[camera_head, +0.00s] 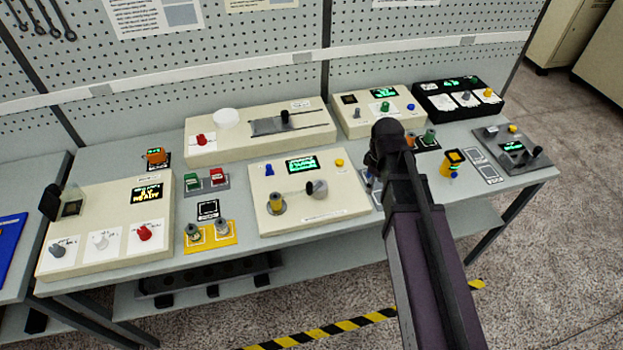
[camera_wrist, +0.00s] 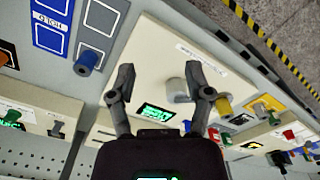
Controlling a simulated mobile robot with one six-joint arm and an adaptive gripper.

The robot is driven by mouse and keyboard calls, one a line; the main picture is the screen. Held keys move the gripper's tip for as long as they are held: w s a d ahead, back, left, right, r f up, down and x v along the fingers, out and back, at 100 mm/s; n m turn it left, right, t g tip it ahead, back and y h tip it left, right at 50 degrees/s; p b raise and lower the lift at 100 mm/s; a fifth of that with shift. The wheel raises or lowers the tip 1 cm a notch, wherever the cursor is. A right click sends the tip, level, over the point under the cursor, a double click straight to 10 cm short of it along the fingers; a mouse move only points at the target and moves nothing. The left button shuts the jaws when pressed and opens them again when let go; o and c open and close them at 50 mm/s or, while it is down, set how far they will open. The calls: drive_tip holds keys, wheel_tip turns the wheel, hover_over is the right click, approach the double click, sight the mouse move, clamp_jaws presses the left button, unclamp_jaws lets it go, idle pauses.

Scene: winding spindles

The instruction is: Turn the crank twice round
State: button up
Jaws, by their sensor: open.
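The cream winding panel (camera_head: 340,205) lies at the middle of the bench. A grey round crank-like part (camera_head: 317,188) with a small dark knob stands at its right, and a yellow spool (camera_head: 277,204) stands at its left. A thin line runs between them. In the wrist view the pale grey part (camera_wrist: 176,90) lies between my fingers in the picture, near the right one, and the yellow spool (camera_wrist: 224,105) is beyond that finger. My gripper (camera_wrist: 160,70) is open and above the panel, with nothing held. In the head view my arm hides most of it.
A long cream slider box (camera_head: 260,146) and another cream panel (camera_head: 355,128) stand behind. A cream panel (camera_head: 105,255) with several knobs is at left. A yellow plate with two posts (camera_head: 208,237) sits at the front. A grey device (camera_head: 512,150) is at far right.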

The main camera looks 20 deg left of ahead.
sight(310, 183)
drive_tip(key=a+r+n+p, duration=0.2)
drive_tip(key=a+n, duration=0.4)
drive_tip(key=a, duration=0.3)
drive_tip(key=a+r+n+p, duration=0.3)
drive_tip(key=a+n, duration=0.3)
drive_tip(key=a, duration=0.4)
drive_tip(key=shift+s+r, duration=0.2)
drive_tip(key=shift+r, duration=0.35)
drive_tip(key=shift+f, duration=0.1)
wheel_tip(310, 183, down, 14)
drive_tip(key=b, duration=1.3)
drive_tip(key=shift+r+b, duration=0.2)
drive_tip(key=shift+b, duration=0.1)
drive_tip(key=shift+d, duration=0.1)
clamp_jaws()
